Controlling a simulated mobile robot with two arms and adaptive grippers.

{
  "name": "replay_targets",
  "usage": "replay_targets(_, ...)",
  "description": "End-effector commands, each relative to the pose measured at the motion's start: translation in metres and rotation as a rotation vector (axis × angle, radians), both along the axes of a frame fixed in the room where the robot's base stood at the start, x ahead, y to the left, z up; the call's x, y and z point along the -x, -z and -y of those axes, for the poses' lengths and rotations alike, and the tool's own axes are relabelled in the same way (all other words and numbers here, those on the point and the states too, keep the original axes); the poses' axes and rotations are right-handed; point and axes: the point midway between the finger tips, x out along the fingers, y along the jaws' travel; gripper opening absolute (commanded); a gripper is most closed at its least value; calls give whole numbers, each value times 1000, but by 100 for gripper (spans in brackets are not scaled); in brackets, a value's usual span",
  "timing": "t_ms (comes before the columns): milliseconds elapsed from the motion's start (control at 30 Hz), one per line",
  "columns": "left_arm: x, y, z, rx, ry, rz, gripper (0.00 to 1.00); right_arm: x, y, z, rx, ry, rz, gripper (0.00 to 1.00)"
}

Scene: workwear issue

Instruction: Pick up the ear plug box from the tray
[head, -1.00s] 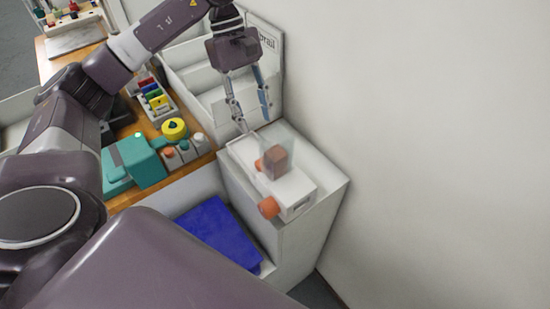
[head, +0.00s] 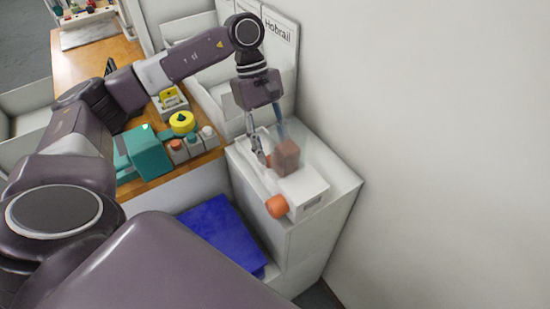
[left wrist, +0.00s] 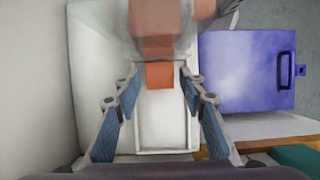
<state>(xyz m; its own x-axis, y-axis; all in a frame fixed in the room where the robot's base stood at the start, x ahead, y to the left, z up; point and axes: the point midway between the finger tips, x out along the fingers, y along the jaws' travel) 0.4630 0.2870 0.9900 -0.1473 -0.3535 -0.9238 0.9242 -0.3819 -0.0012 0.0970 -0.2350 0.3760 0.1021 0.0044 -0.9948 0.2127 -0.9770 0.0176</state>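The ear plug box looks like the small orange block (left wrist: 160,76) on the white tray (left wrist: 165,128) in the left wrist view. In the head view only a bit of orange (head: 269,161) shows beside a finger. A see-through hopper with a red-brown block inside (head: 287,158) stands right beside it and also hangs over the top of the left wrist view (left wrist: 155,25). My left gripper (head: 269,152) points down, open, its fingers on either side of the orange block with a gap at each side. My right gripper is not in view.
The white unit with an orange knob (head: 277,206) stands on a white cabinet (head: 345,185) against the wall. A blue panel (head: 220,232) lies lower in front. A teal device (head: 143,150), a yellow roll (head: 182,121) and small jars stand on the wooden counter (head: 195,162).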

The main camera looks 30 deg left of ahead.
Motion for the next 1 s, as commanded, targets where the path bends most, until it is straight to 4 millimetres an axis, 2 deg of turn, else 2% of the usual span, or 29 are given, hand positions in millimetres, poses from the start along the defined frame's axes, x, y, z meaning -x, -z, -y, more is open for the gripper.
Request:
replay_targets(33,3,4,3,0,2,-4,38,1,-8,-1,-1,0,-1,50)
replay_targets(200,4,22,9,1,1,-1,38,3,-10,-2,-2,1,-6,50)
replay_targets(433,4,24,10,0,1,1,38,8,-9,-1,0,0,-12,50)
replay_targets(633,4,24,10,0,1,1,17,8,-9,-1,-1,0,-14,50)
replay_targets(1000,4,22,9,0,1,1,16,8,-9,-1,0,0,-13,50)
